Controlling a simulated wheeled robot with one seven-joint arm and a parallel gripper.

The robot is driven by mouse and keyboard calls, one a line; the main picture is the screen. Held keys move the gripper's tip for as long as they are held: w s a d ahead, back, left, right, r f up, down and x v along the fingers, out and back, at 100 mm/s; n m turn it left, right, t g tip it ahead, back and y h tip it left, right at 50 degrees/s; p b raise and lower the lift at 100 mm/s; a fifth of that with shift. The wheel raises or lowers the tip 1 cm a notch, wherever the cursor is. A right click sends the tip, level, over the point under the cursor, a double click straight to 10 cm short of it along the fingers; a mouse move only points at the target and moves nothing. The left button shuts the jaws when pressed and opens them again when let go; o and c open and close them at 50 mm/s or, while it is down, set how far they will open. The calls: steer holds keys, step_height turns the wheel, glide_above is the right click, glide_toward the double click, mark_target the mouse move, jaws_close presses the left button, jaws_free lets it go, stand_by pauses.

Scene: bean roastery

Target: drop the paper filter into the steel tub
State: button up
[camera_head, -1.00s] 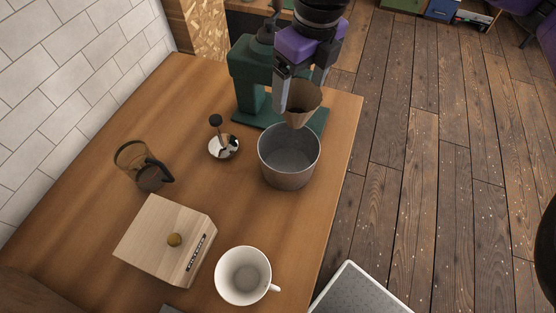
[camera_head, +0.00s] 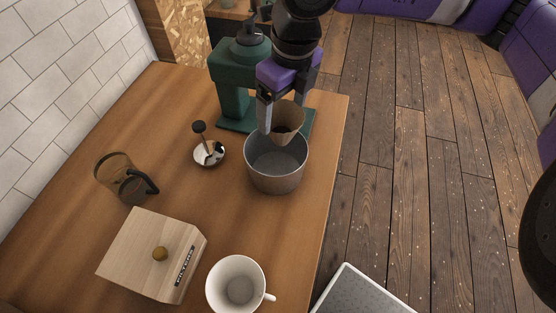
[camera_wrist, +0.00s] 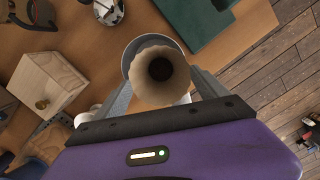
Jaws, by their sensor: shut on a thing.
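The paper filter (camera_head: 286,122) is a brown cone with dark matter inside. My gripper (camera_head: 284,118) is shut on it and holds it upright over the steel tub. In the wrist view the filter (camera_wrist: 158,80) sits between the two fingers, its dark inside facing the camera. The steel tub (camera_head: 275,178) is a grey round open bucket on the wooden table. The filter's lower tip overlaps the tub's mouth in the head view; whether it is below the rim, I cannot tell. In the wrist view the filter hides most of the tub.
A green grinder (camera_head: 232,85) stands just behind the tub on the wooden table (camera_head: 190,110). The table's right edge is close to the tub.

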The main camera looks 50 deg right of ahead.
steer(key=o, duration=1.6)
step_height(320, 180, up, 8)
steer(key=b, duration=0.1)
steer(key=shift+s, duration=0.45)
steer(key=shift+f, duration=0.1)
steer(key=shift+a, duration=0.1)
